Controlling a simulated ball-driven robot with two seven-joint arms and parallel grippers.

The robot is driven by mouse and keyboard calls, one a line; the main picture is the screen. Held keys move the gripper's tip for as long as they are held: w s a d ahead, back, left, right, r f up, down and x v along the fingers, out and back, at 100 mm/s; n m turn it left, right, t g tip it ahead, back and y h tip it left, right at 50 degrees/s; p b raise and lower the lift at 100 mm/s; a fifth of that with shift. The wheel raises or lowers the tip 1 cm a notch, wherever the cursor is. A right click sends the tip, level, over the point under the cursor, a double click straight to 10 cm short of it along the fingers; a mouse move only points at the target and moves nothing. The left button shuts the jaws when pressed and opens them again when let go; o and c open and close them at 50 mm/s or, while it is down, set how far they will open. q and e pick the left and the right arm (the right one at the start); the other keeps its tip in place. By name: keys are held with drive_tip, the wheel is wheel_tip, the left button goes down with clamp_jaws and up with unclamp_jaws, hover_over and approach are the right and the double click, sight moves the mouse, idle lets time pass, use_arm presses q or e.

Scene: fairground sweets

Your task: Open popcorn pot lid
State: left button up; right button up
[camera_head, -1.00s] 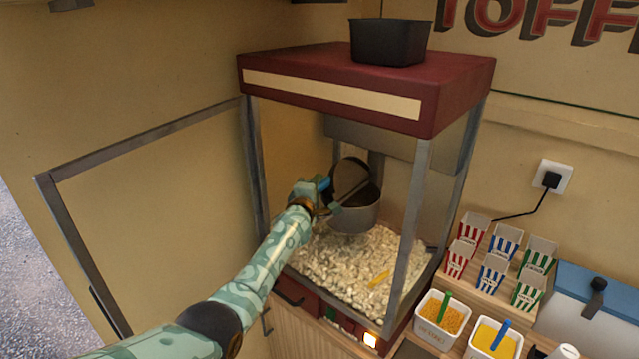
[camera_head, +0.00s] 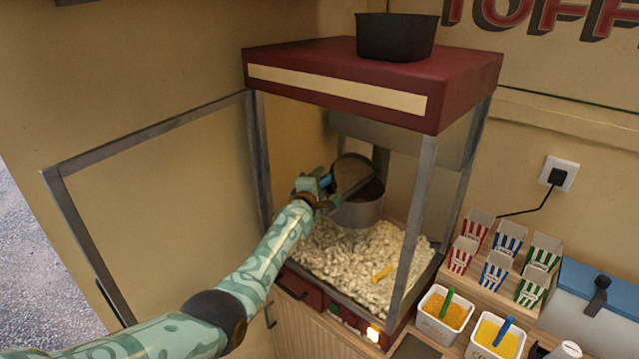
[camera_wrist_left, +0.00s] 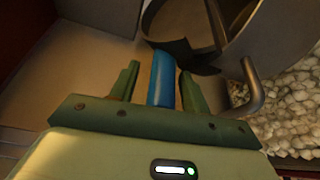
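The metal popcorn pot (camera_head: 360,212) hangs inside the glass-sided popcorn machine, above the popcorn. Its lid (camera_head: 353,173) stands tilted up at the left side of the pot, with the dark inside of the pot showing beside it. My left gripper (camera_head: 325,184) is inside the machine at the lid's left edge. In the left wrist view, a blue handle (camera_wrist_left: 162,78) lies between the two green fingers (camera_wrist_left: 160,88), with narrow gaps on both sides. The pot (camera_wrist_left: 275,40) fills the upper right there. My right gripper is out of view.
The machine's framed door (camera_head: 150,130) stands swung open to the left. A machine post (camera_head: 414,215) stands right of the pot. Striped boxes (camera_head: 495,270) and topping tubs (camera_head: 443,312) stand outside right.

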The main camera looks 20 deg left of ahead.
use_arm(q)
drive_tip(key=s+p, duration=0.7)
drive_tip(key=s, duration=0.9)
drive_tip(key=shift+s+d+r+p, duration=0.15)
drive_tip(key=shift+d+r+p, duration=0.25)
